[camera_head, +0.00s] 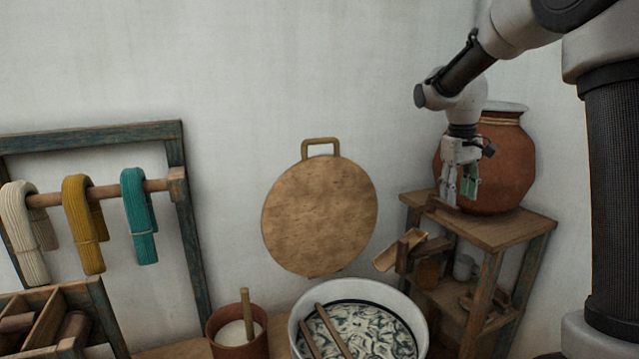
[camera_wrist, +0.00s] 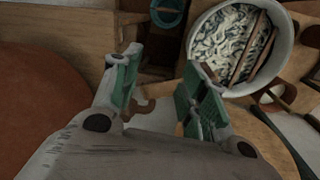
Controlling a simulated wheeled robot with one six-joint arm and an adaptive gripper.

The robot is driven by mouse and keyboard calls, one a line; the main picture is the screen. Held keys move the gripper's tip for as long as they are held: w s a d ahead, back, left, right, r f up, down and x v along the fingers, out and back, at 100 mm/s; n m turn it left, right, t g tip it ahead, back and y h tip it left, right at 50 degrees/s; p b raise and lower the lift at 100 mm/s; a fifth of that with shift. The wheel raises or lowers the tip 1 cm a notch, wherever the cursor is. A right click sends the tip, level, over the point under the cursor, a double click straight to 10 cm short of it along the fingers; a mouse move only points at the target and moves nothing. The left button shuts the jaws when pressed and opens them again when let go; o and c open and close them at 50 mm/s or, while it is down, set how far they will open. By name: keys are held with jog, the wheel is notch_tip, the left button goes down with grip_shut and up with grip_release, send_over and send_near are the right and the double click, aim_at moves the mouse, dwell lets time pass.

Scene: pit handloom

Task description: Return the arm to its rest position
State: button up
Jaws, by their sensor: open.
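My arm comes in from the upper right in the head view, and my gripper (camera_head: 458,190) points down in front of a large clay pot (camera_head: 508,160) on a wooden shelf stand (camera_head: 495,231). In the wrist view my gripper (camera_wrist: 163,92) shows its two green-padded fingers spread apart, with nothing between them. The red-brown round surface at the left of the wrist view looks like the pot (camera_wrist: 40,100). I cannot tell the exact gap between the gripper and the pot or stand.
A white basin (camera_head: 419,311) holding pale strands and sticks stands low in the middle. A clay cup (camera_head: 237,345) is left of it. A round wooden board (camera_head: 320,215) is against the wall. Yarn hanks (camera_head: 83,224) hang on a rack at left. The upper middle is free.

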jog(key=s+r+m+t, duration=0.1)
jog(key=s+t, duration=0.1)
jog(key=s, duration=1.3)
jog(key=s+r+m+t+y, duration=0.1)
jog(key=s+r+t, duration=0.1)
jog(key=s, duration=1.3)
jog(key=shift+s+d+m, duration=0.15)
jog(key=shift+d+m, duration=0.15)
